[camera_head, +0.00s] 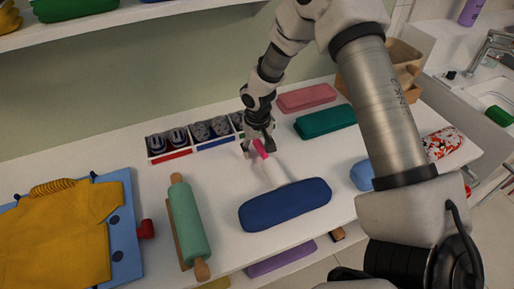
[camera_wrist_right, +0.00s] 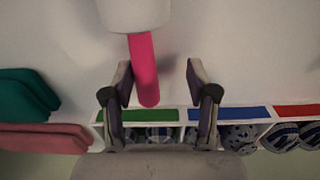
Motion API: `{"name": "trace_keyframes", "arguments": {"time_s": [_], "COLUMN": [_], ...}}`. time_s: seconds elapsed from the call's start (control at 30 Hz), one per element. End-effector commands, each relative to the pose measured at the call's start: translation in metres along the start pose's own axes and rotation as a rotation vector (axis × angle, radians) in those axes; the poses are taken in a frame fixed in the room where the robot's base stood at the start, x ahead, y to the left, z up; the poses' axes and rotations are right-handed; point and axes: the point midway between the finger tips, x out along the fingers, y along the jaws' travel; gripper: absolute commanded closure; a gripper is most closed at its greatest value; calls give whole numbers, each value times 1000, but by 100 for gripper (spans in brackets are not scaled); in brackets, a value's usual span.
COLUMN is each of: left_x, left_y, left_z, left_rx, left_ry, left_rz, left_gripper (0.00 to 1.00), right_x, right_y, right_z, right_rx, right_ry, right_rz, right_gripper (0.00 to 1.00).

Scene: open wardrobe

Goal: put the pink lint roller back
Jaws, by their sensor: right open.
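The pink lint roller lies on the white shelf, with its pink handle (camera_head: 260,148) toward the wall and its white roller head (camera_head: 271,168) toward the dark blue case. My right gripper (camera_head: 258,143) is open over the handle end. In the right wrist view my gripper (camera_wrist_right: 160,88) has its two fingers apart, and the pink handle (camera_wrist_right: 144,70) shows between them, nearer the left finger. The white head (camera_wrist_right: 135,14) is cut off by the top edge there. Whether a finger touches the handle I cannot tell. My left gripper is not in view.
A divided box (camera_head: 190,152) of patterned rolled items with coloured labels stands by the wall. A dark blue case (camera_head: 285,205), a teal case (camera_head: 325,121), a pink case (camera_head: 306,97) and a green rolling pin (camera_head: 188,222) surround the roller. A yellow shirt (camera_head: 55,240) lies left.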

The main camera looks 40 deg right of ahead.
Motion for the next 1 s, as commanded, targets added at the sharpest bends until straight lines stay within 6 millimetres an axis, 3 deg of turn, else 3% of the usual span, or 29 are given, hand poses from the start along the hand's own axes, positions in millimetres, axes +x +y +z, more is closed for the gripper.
{"name": "trace_keyframes", "arguments": {"time_s": [0.17, 0.83, 1.0], "left_x": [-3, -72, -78], "left_y": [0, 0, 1], "left_z": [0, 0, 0], "left_rx": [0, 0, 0], "left_ry": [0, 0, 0], "left_rz": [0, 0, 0], "left_gripper": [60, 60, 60], "right_x": [-3, -84, -92], "right_y": [0, 1, 1], "right_z": [0, -4, -4], "right_rx": [0, 0, 0], "right_ry": [0, 0, 0], "right_rz": [0, 0, 0], "right_gripper": [42, 42, 42]}}
